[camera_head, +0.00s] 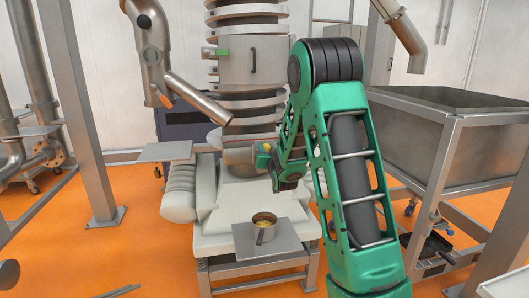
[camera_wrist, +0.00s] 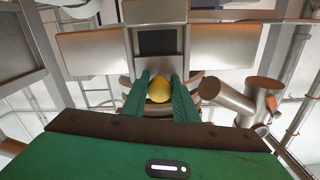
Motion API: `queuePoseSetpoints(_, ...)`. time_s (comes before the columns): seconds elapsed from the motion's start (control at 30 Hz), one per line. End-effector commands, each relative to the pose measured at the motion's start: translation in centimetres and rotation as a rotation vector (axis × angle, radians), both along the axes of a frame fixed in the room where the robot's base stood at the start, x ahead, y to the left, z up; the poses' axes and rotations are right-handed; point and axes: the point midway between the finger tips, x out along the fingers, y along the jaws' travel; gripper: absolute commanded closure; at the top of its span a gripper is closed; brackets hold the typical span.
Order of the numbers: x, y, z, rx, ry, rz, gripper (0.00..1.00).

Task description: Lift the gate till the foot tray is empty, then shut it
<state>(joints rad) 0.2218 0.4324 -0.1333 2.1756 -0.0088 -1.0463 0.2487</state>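My gripper (camera_head: 266,160) is at the lower front of the tall ringed metal column (camera_head: 254,60). In the wrist view its two green fingers (camera_wrist: 160,88) stand on either side of a round yellow knob (camera_wrist: 159,90), with no clear gap; they look shut on it. The gate and the foot tray cannot be made out clearly; my gripper and arm cover part of the column's foot. A metal cup (camera_head: 264,236) with yellow contents stands upright on a grey plate (camera_head: 286,238) below and in front of my gripper.
A flat grey plate (camera_head: 165,151) juts out left of the column. A large metal hopper (camera_head: 415,127) on a frame stands at right. A steel post (camera_head: 80,110) rises at left. Bent metal pipes (camera_head: 195,97) hang near the column. Orange floor (camera_head: 140,225) is open at front left.

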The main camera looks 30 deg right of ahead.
Motion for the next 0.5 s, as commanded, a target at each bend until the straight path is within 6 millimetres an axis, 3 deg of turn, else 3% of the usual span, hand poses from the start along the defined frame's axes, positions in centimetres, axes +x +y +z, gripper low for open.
queuePoseSetpoints(0.27, 0.0, 0.1, -0.6, 0.002, 0.002, 0.000, 1.00)
queuePoseSetpoints(0.5, 0.0, 0.1, -3.8, 0.002, 0.005, 0.000, 1.00)
